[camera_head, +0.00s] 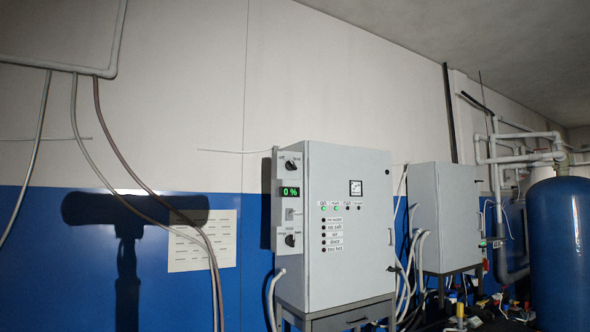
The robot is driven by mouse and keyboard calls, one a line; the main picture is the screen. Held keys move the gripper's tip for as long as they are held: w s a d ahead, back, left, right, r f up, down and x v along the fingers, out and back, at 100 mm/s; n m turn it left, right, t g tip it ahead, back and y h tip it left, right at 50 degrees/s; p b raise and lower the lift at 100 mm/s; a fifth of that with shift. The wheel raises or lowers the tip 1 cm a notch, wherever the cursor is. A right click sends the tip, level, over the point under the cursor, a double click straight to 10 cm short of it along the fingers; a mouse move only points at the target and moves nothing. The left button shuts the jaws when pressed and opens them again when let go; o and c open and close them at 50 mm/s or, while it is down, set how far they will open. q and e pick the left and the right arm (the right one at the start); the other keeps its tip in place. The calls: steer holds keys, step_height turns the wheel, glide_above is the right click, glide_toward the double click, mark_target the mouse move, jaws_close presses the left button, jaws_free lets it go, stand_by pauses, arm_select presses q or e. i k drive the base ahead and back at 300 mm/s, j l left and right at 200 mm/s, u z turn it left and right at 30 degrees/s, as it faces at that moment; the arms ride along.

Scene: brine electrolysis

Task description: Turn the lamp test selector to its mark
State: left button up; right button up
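A light grey control cabinet (350,267) stands in the middle of the view, with a narrow panel on its left side. That panel carries a black rotary knob (290,164) at the top and another black rotary knob (290,240) at the bottom. Both have small labels beside them, too small to read surely, so I cannot tell which is the lamp test selector or where its mark is. Between them are a green "0 %" display (290,191) and a small switch (290,214). Neither of my grippers is in view.
A second grey cabinet (446,215) and a blue tank (562,252) stand to the right. Hoses (170,205) hang at the left, near a paper sheet (202,241) on the wall.

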mark_target(290, 165)
steer(key=i+l+z, duration=0.25)
steer(key=l+z, duration=0.2)
steer(key=i+l+z, duration=0.3)
steer(key=l+z, duration=0.15)
steer(key=i+l+z, duration=0.6)
steer(key=i+z, duration=0.25)
steer(key=i+u, duration=0.3)
steer(key=i+l+u, duration=0.25)
steer(key=i, duration=0.15)
steer(key=j, duration=0.1)
